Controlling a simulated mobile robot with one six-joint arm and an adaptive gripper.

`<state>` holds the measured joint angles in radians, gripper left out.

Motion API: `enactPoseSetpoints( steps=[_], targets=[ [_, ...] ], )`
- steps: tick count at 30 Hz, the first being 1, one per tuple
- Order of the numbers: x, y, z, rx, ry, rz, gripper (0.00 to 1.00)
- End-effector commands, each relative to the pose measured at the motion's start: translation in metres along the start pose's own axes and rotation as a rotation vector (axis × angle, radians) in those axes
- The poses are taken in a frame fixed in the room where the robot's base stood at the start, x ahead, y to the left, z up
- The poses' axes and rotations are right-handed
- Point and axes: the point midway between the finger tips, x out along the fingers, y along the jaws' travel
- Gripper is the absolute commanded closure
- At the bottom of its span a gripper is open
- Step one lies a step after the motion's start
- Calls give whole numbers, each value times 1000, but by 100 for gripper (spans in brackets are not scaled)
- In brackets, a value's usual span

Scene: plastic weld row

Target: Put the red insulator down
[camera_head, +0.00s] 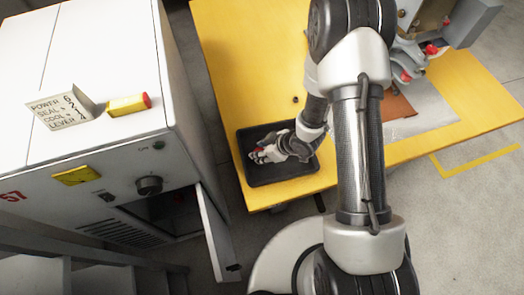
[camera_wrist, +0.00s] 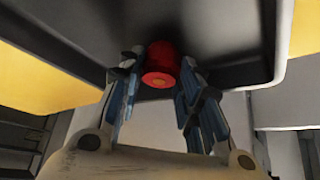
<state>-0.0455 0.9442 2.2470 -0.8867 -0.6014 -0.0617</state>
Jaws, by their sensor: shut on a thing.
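The red insulator (camera_wrist: 161,62) is a short red cylinder with a lighter spot on its end face. My gripper (camera_wrist: 160,82) is shut on it, with one finger at each side in the wrist view. In the head view my gripper (camera_head: 258,152) is over the black tray (camera_head: 285,172), and only a little red shows at its fingers. The tray's dark floor also shows behind the insulator in the wrist view (camera_wrist: 225,45). I cannot tell whether the insulator touches the tray floor.
The tray lies at the front left corner of the yellow table (camera_head: 235,70). A white cabinet (camera_head: 110,60) with an open door (camera_head: 215,235) stands to the left. A small dark object (camera_head: 295,99) lies behind the tray. A machine with red knobs (camera_head: 415,55) stands at the back right.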

Motion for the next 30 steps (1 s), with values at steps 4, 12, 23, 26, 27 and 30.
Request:
enactPoseSetpoints(
  steps=[4,12,23,26,27,30],
  targets=[
    [2,0,1,0,0,0,62],
    [2,0,1,0,0,0,47],
    [-5,0,-2,1,0,1,47],
    [-21,2,-2,2,1,3,47],
    [-29,1,-2,2,0,2,47],
    [-52,1,-3,2,0,3,47]
  ],
)
